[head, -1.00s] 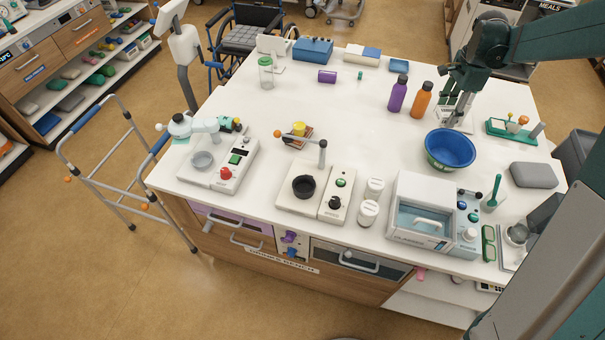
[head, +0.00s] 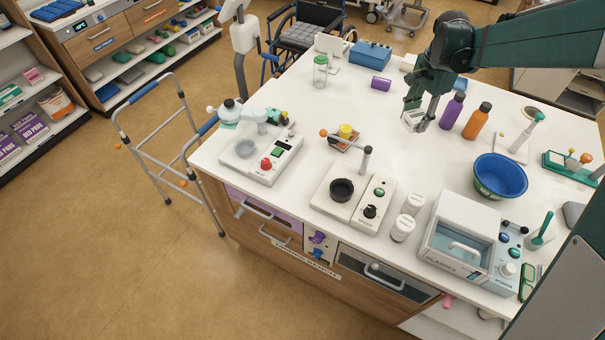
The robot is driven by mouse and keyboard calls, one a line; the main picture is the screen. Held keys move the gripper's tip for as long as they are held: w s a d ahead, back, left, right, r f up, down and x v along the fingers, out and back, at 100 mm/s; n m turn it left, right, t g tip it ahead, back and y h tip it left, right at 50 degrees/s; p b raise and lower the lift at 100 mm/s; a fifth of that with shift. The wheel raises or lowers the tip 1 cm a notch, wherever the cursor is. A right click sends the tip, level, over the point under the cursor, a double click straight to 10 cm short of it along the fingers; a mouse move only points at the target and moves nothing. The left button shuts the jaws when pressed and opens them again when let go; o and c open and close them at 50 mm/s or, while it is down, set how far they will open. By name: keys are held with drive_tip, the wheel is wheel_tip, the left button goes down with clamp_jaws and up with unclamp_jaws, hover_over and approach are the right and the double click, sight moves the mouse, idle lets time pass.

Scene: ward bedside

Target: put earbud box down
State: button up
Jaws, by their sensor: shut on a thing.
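My gripper (head: 424,112) hangs over the back middle of the white table (head: 420,162), left of the purple bottle. It is shut on a small whitish thing at its fingertips, which looks like the earbud box (head: 411,122). The fingers partly cover the box and its details are too small to make out. It appears held above the tabletop; the exact gap cannot be told.
A purple bottle (head: 452,111) and an orange bottle (head: 477,121) stand just right of my gripper. A purple cylinder (head: 381,83) lies behind left. A blue bowl (head: 499,180) sits front right. The tabletop left of the gripper is largely clear.

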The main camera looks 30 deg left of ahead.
drive_tip(key=s+a+n, duration=0.2)
drive_tip(key=s+a, duration=0.3)
drive_tip(key=a, duration=0.3)
drive_tip(key=s+a+n, duration=0.2)
drive_tip(key=s+a, duration=0.2)
drive_tip(key=a, duration=0.5)
drive_tip(key=n+b, duration=0.1)
drive_tip(key=n, duration=0.3)
hover_over(302, 173)
wheel_tip(302, 173, down, 11)
drive_tip(key=shift+f+b, duration=0.35)
drive_tip(key=shift+f, duration=2.8)
drive_tip(key=shift+f, duration=1.85)
drive_tip(key=shift+f, duration=0.15)
